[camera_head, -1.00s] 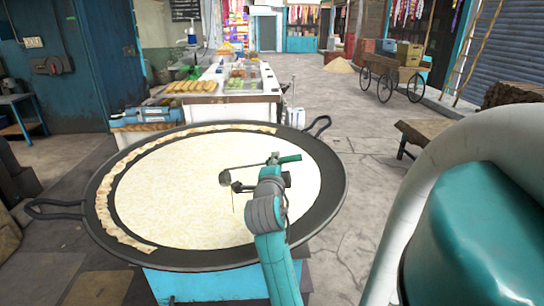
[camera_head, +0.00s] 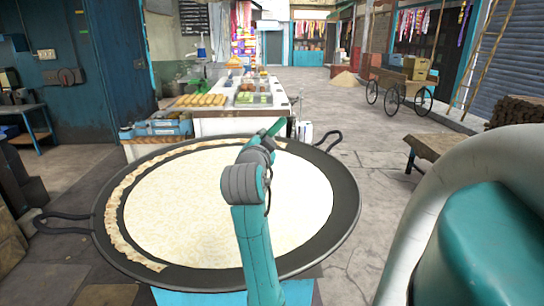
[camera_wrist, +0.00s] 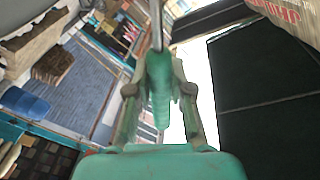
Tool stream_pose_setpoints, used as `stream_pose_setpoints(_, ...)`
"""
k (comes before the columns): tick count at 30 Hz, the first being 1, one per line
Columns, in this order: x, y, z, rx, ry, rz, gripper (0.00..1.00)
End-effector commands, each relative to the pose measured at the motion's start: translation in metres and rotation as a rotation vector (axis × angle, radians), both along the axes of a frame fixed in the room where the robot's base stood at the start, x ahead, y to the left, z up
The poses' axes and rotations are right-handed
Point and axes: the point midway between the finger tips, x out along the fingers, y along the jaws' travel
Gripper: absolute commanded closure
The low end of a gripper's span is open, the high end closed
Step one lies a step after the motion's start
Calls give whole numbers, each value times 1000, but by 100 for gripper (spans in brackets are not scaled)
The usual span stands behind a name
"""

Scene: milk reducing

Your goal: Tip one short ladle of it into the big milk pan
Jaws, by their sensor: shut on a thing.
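The big milk pan (camera_head: 345,215) is a wide, dark, shallow pan with two loop handles, holding pale milk (camera_head: 185,200). A browned crust lines its left and far rim. My gripper (camera_wrist: 160,95) is shut on the ladle's green handle (camera_wrist: 159,78), with a thin metal shaft (camera_wrist: 157,25) beyond it. In the head view the green handle (camera_head: 276,126) shows past my wrist, over the far part of the pan. The ladle's bowl is hidden in both views, so its contents and tilt cannot be told.
A food counter (camera_head: 235,120) with trays stands behind the pan. A blue machine (camera_head: 160,128) sits just past its far left rim. A wooden bench (camera_head: 430,145) and a cart (camera_head: 400,80) stand to the right. Paved floor (camera_head: 345,115) is open between.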

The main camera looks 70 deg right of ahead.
Motion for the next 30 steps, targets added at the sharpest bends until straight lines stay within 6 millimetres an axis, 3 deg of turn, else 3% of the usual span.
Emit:
stream_pose_setpoints(4, 3, 4, 12, -9, 54, 3, 100)
stream_pose_setpoints(11, 13, 7, 16, -21, 126, 5, 100)
stream_pose_setpoints(24, 79, 21, 21, -105, 546, 5, 100)
stream_pose_setpoints(30, 101, 25, 23, -134, 690, 3, 100)
